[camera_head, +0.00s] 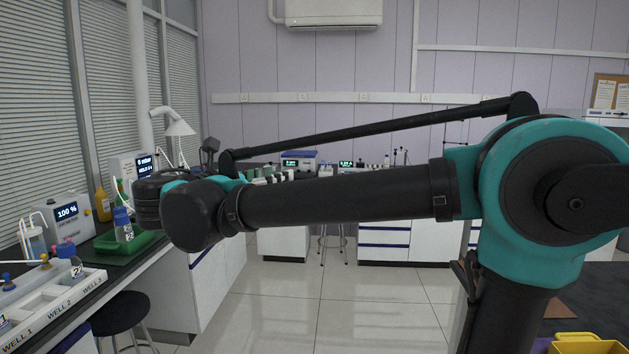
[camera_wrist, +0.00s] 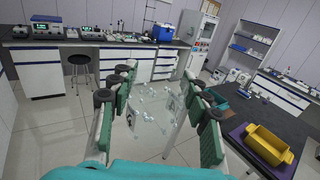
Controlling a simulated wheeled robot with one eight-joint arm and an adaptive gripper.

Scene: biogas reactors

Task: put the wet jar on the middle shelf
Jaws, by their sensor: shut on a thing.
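My gripper (camera_wrist: 157,112) is shut on a clear, see-through jar (camera_wrist: 152,104) with water drops on its wall, in the wrist view. The jar sits between the green-padded fingers; the floor shows through it, and its exact outline is hard to make out. An open shelf unit (camera_wrist: 232,49) with several levels stands against the far wall at the upper right, with small things on its boards. The jar is well apart from it. In the head view my arm reaches left across the picture, and neither my fingers nor the held jar can be made out.
A dark-topped table with a yellow tray (camera_wrist: 267,145) on a purple mat is at the right. In the head view, a blue-capped jar (camera_head: 122,222) stands by a green tray (camera_head: 110,243) on the left bench, beside a well rack (camera_head: 88,286). Stools (camera_wrist: 79,62) stand on open floor.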

